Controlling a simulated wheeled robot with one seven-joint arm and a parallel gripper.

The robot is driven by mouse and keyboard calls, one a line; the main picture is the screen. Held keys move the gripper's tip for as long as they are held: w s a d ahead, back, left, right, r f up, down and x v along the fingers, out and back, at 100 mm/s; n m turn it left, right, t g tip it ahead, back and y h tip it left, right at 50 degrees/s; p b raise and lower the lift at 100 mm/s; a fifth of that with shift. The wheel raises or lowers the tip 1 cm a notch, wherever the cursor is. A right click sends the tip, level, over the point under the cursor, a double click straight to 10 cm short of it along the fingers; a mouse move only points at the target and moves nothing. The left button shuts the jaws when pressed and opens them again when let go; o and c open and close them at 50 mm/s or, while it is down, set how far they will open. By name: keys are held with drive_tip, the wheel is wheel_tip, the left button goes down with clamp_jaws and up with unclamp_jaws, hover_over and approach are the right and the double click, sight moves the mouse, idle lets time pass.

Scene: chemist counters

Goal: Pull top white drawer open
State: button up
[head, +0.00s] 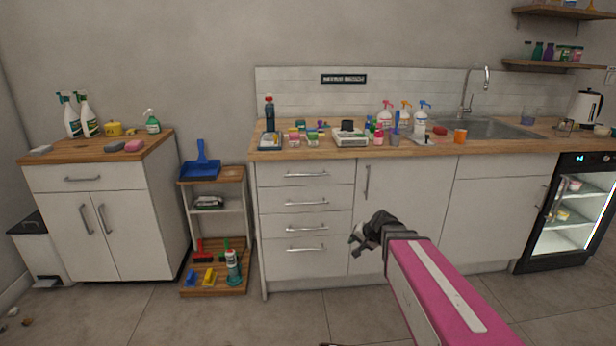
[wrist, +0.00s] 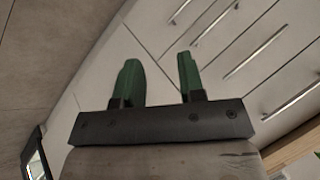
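A white cabinet with a stack of several drawers stands under the long counter. Its top drawer (head: 275,175) is shut and has a horizontal metal bar handle (head: 306,174). In the tilted wrist view, the handle nearest the wooden counter edge (wrist: 292,98) is at the right. Another shut white drawer (head: 50,178) tops the separate left cabinet, also with a bar handle (head: 82,179). My gripper (head: 357,241) is in front of the counter, right of and below the top drawer handle. In the wrist view its green fingers (wrist: 160,65) are apart with nothing between them.
The wooden countertop (head: 500,147) holds bottles, a scale and small items above the drawers. A cupboard door with a vertical handle (head: 366,183) is right of the drawers. A small shelf (head: 230,175) with a blue dustpan stands left. Floor before the drawers is clear.

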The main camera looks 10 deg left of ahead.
drive_tip(key=w+a+r+m+t+y, duration=0.3)
drive_tip(key=w+a+r, duration=0.4)
drive_tip(key=w+a, duration=0.1)
drive_tip(key=m+t+y, duration=0.1)
drive_tip(key=m+t, duration=0.4)
drive_tip(key=m, duration=0.1)
approach(309, 175)
drive_tip(key=x, duration=1)
drive_tip(key=shift+w+a+f, duration=0.15)
drive_tip(key=shift+w+a, duration=0.1)
drive_tip(key=shift+a, duration=0.05)
clamp_jaws()
